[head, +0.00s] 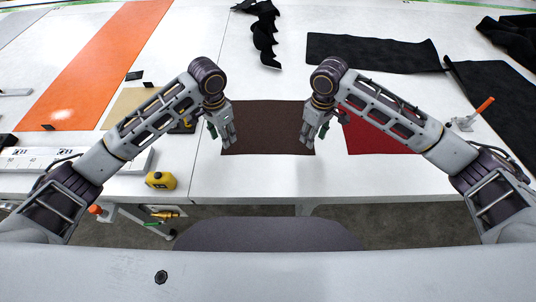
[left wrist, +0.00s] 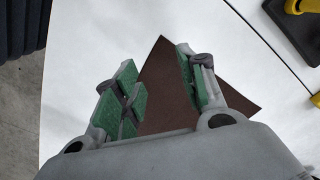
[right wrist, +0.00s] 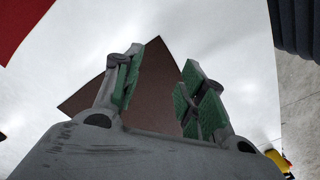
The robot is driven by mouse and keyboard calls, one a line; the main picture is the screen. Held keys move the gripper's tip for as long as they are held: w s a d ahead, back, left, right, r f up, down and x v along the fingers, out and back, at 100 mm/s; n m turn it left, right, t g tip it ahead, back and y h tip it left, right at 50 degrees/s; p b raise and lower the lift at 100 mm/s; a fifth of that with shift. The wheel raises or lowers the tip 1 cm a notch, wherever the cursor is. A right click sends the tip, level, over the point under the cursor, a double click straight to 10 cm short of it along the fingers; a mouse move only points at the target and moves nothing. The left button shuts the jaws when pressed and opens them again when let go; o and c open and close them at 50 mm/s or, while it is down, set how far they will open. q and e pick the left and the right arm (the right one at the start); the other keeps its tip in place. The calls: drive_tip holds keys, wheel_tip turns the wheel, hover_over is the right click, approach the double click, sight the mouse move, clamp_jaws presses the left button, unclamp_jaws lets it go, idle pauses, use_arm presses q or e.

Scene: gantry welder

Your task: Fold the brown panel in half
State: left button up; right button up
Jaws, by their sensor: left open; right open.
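The brown panel (head: 268,128) lies flat and unfolded on the white table in the head view. My left gripper (head: 228,142) is over its left edge near the front corner. My right gripper (head: 309,143) is over its right edge near the front corner. In the left wrist view the brown panel (left wrist: 185,85) shows between and beyond the open, green-padded fingers (left wrist: 160,92). In the right wrist view the panel (right wrist: 140,90) shows behind the open fingers (right wrist: 158,90). Nothing is held; whether the fingertips touch the panel cannot be told.
A red panel (head: 375,138) lies right of the brown one, partly behind my right arm. Black cloths (head: 375,52) and a long orange sheet (head: 100,60) lie farther back. White table is clear in front of the panel.

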sight(227, 152)
use_arm(q)
drive_tip(key=shift+f, duration=3.55)
use_arm(e)
drive_tip(key=shift+f, duration=3.5)
use_arm(q)
drive_tip(key=shift+f, duration=0.1)
use_arm(e)
drive_tip(key=shift+f, duration=0.15)
use_arm(q)
drive_tip(key=shift+s+f, duration=0.1)
drive_tip(key=shift+f, duration=0.05)
clamp_jaws()
use_arm(e)
drive_tip(key=shift+s+f, duration=0.1)
drive_tip(key=shift+f, duration=0.05)
clamp_jaws()
use_arm(q)
drive_tip(key=shift+r, duration=0.25)
use_arm(e)
drive_tip(key=shift+r, duration=0.3)
